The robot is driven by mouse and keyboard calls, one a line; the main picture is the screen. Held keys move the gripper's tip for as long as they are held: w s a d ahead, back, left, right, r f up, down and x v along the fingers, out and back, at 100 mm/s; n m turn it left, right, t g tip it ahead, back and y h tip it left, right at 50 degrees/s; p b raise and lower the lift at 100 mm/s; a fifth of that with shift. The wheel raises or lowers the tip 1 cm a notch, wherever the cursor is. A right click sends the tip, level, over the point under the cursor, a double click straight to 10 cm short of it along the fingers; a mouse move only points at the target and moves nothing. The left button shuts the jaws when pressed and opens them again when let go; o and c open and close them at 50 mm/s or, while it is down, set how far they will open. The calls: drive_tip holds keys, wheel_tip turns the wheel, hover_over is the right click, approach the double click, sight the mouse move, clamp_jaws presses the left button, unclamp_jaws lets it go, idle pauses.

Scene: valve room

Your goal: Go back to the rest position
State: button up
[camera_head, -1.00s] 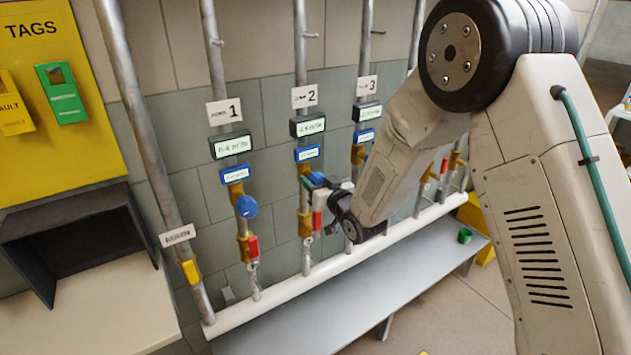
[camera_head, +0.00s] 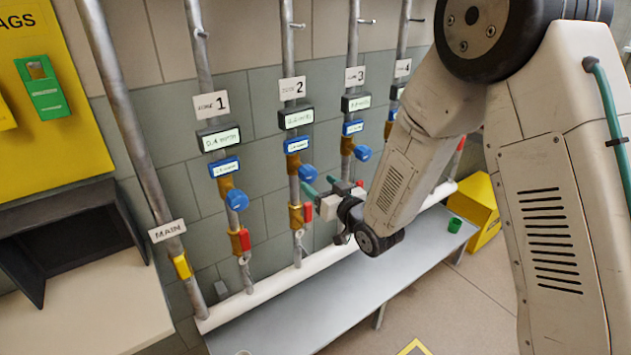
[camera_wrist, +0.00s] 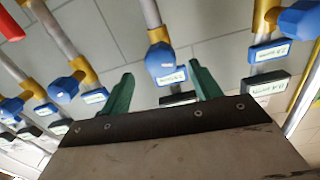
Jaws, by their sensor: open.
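My gripper (camera_head: 322,188) is open and empty in the head view, in front of the pipes between lines 2 and 3. Its green fingers point up and left toward line 2's blue knob (camera_head: 307,173). In the wrist view my gripper (camera_wrist: 163,88) has its two green fingers spread wide, with a blue knob (camera_wrist: 161,60) and small display boxes showing beyond the gap. I cannot tell how far the fingertips are from the pipe. Line 1 has a blue knob (camera_head: 237,200) and a red handle (camera_head: 240,240).
The main pipe (camera_head: 135,130) with a yellow handle (camera_head: 181,266) stands left. A dark open box (camera_head: 75,225) sits above a beige counter. A grey bench (camera_head: 300,305) runs below the white pipe. A green cup (camera_head: 455,225) and a yellow box (camera_head: 478,212) are at right.

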drive_tip(key=s+d+f+g+h, duration=0.3)
drive_tip(key=d+f+g+h, duration=0.15)
drive_tip(key=f, duration=0.45)
drive_tip(key=s+d+r+m+g+h, duration=0.2)
drive_tip(key=s+d+g+h, duration=0.25)
drive_tip(key=s+d, duration=0.25)
drive_tip(key=s+d+r+m+g, duration=0.1)
drive_tip(key=s+d+r, duration=0.3)
drive_tip(key=s+r, duration=0.3)
drive_tip(key=s+d+r+m+g, duration=0.1)
drive_tip(key=s+d+r+g, duration=0.1)
drive_tip(key=s+d+r, duration=0.2)
drive_tip(key=s+d+r+m+g, duration=0.1)
drive_tip(key=s+d+r, duration=0.3)
drive_tip(key=s+r, duration=0.7)
drive_tip(key=shift+s+d+m+g+h, duration=0.3)
drive_tip(key=shift+s+d, duration=0.05)
drive_tip(key=shift+s, duration=3.25)
